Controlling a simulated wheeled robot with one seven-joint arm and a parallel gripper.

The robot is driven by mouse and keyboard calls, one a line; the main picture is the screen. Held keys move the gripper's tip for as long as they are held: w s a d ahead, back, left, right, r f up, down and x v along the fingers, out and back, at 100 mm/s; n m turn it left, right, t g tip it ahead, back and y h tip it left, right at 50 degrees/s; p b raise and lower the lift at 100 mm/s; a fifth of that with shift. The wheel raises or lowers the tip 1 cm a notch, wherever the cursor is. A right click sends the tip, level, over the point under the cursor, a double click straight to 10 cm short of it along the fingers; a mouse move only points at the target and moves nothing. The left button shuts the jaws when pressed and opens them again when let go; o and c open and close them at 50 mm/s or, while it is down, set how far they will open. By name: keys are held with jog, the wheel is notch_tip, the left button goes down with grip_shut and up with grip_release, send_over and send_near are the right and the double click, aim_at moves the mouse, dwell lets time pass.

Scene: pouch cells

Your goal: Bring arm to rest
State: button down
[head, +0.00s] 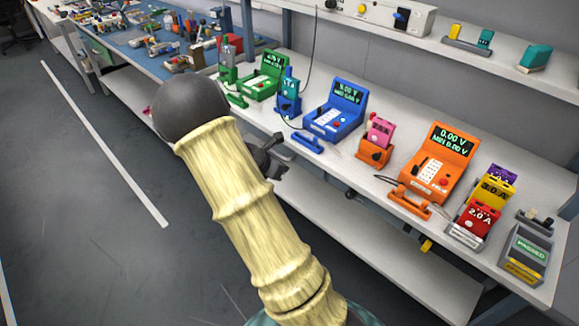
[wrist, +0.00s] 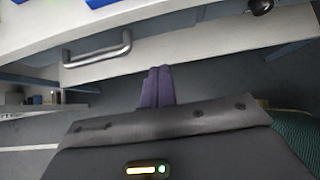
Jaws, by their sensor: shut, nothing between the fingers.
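My gripper (wrist: 157,88) shows in the wrist view as two purple fingers side by side, shut with nothing between them. It points toward the front of the bench, where a grey bar handle (wrist: 97,49) sits on the pale edge. In the head view my arm rises from the bottom centre, bent in front of the workbench (head: 535,292). A dark part of it shows to the right of the arm, but the fingers are hidden there.
On the bench stand a green tester (head: 264,88), a blue tester (head: 335,112) and an orange tester (head: 440,162). A red cell (head: 476,219) and a "PASSED" box (head: 525,255) are at the right. A lower shelf (head: 390,250) runs beneath. The grey floor (head: 90,220) at left is clear.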

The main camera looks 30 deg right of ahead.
jog(key=v, duration=0.2)
jog(key=shift+s+a+r, duration=0.1)
jog(key=shift+a+r, duration=0.1)
jog(key=shift+r, duration=0.05)
dwell(0.3)
jog(key=s+a+r+m+y, duration=0.4)
jog(key=s+a+m, duration=0.5)
jog(key=m, duration=0.1)
jog(key=s+a+r+m+y, duration=0.3)
jog(key=s+a+m+y, duration=0.2)
jog(key=s+a+m, duration=0.5)
notch_tip(320, 180, up, 16)
jog(key=w+d+p, duration=0.1)
jog(key=p, duration=1.6)
jog(key=shift+w+r+m+t, duration=0.15)
jog(key=shift+r+m+t, duration=0.05)
jog(key=shift+m+t, duration=0.1)
